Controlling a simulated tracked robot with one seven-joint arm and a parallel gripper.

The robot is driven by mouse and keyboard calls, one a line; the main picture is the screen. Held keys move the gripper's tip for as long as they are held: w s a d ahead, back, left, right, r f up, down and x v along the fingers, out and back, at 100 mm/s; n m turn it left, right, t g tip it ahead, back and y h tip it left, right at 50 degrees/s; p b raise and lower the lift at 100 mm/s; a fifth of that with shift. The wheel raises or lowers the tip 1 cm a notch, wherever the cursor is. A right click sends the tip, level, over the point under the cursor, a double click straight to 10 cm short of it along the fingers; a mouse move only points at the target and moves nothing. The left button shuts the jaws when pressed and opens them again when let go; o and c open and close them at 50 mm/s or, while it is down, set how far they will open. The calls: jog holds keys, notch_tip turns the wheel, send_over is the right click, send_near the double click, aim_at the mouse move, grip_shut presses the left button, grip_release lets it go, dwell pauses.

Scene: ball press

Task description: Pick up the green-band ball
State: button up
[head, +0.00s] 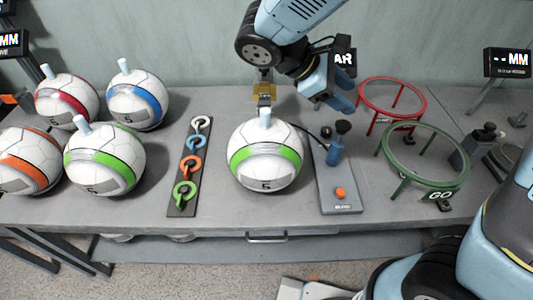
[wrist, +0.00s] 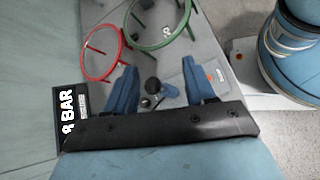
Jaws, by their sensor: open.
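Two green-banded white balls show in the head view. One green-band ball (head: 266,176) stands mid-bench, with a pale peg (head: 265,117) upright on top, directly below a brass-coloured fitting (head: 264,90). The other green-band ball (head: 103,177) is in the left group, also with a pale peg on top. My gripper (head: 350,92) is above and right of the middle ball, apart from it. In the wrist view, the blue fingers (wrist: 158,65) are spread with nothing held between them. No ball shows in the wrist view.
Red-band (head: 76,106), blue-band (head: 147,111) and orange-band (head: 25,170) balls crowd the left. A strip of coloured rings (head: 187,197) lies left of the middle ball; a pump base (head: 340,205) stands right. Red (head: 421,107) and green (head: 460,184) ring stands are farther right.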

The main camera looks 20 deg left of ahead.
aim_at(262, 115)
jog(key=s+a+f+n+t, duration=0.3)
jog(key=s+a+n+t, duration=0.1)
jog(key=a, duration=0.4)
jog(key=s+a+f+n+t+y, duration=0.1)
jog(key=s+a+f+n+t, duration=0.25)
jog(key=a, duration=0.35)
jog(key=s+a+f+n+t, duration=0.3)
jog(key=s+a+n+t, duration=0.2)
jog(key=a, duration=0.3)
jog(key=shift+g, duration=0.25)
jog(key=x, duration=1.4)
jog(key=shift+w+a+r, duration=0.15)
jog(key=shift+a+r, duration=0.05)
jog(key=shift+a, duration=0.05)
jog(key=shift+c, duration=0.3)
jog(key=shift+y, duration=0.3)
grip_shut()
